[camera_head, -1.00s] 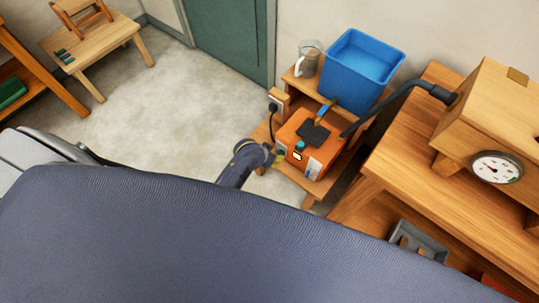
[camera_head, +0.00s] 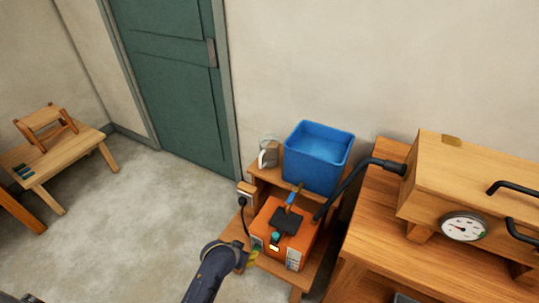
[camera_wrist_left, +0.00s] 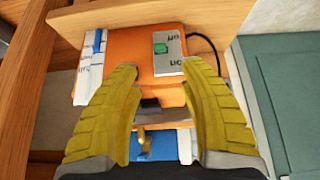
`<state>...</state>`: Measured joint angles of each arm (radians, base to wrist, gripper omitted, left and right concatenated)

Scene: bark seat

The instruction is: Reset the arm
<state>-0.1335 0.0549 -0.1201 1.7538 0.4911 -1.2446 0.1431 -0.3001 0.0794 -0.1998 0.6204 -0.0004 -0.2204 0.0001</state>
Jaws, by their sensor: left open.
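My left gripper (camera_head: 252,258) is at the front left of the orange box (camera_head: 270,221). In the left wrist view its yellow fingers (camera_wrist_left: 161,72) are spread apart and empty, with the box (camera_wrist_left: 152,90) in front of them. A switch plate with a green rocker (camera_wrist_left: 161,48) and on/off lettering shows beyond the fingertips. Whether the fingers touch the box I cannot tell. My right gripper is not in view.
The box stands on a low wooden stand with a blue bin (camera_head: 318,157) and a clear mug (camera_head: 268,152) behind. A black hose (camera_head: 345,184) runs to a wooden chest (camera_head: 440,190) with a gauge (camera_head: 463,227) at right. Open floor (camera_head: 130,220) lies left.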

